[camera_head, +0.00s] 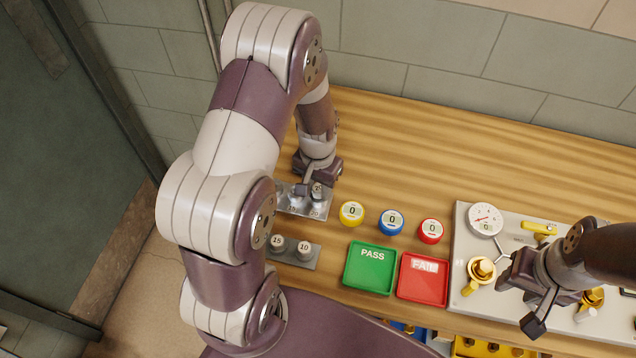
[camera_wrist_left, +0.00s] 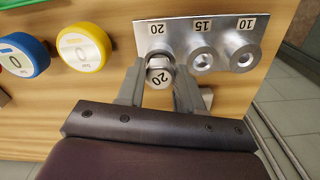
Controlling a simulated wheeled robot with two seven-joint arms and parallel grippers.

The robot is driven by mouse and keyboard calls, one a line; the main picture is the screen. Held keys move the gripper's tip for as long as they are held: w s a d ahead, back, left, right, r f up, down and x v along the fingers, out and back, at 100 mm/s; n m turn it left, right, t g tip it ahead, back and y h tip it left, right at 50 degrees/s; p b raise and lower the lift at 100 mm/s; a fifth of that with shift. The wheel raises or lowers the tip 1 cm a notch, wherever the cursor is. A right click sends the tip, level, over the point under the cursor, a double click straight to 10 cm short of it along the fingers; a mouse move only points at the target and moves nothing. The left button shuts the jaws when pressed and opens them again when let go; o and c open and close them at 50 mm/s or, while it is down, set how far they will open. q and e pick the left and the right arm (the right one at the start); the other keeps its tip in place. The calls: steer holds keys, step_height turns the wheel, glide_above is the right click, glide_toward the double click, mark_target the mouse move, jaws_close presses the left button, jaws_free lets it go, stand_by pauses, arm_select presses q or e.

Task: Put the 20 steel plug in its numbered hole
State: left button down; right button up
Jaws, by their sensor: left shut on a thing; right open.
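The 20 steel plug (camera_wrist_left: 160,77) is between the fingers of my left gripper (camera_wrist_left: 158,92), its numbered top facing the wrist camera. In the head view the plug (camera_head: 317,188) and left gripper (camera_head: 309,188) are at the steel hole block (camera_head: 292,204). The block (camera_wrist_left: 225,28) has holes marked 20, 15 and 10. The plug overlaps the 20 hole (camera_wrist_left: 157,54) in the wrist view; part of the hole's rim shows past it. I cannot tell whether its lower end is inside the hole. My right gripper (camera_head: 540,305) is open and empty over the valve panel.
A second steel block (camera_head: 300,262) holds plugs marked 15 (camera_head: 277,242) and 10 (camera_head: 304,247). The table behind is clear.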

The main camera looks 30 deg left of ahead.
arm_select(q)
steer(key=shift+f, duration=0.4)
stand_by(0.3)
steer(key=shift+f, duration=0.1)
stand_by(0.5)
steer(key=c, duration=0.6)
jaws_free()
steer(key=shift+c, duration=0.2)
step_height(320, 180, up, 8)
steer(key=p, duration=0.7)
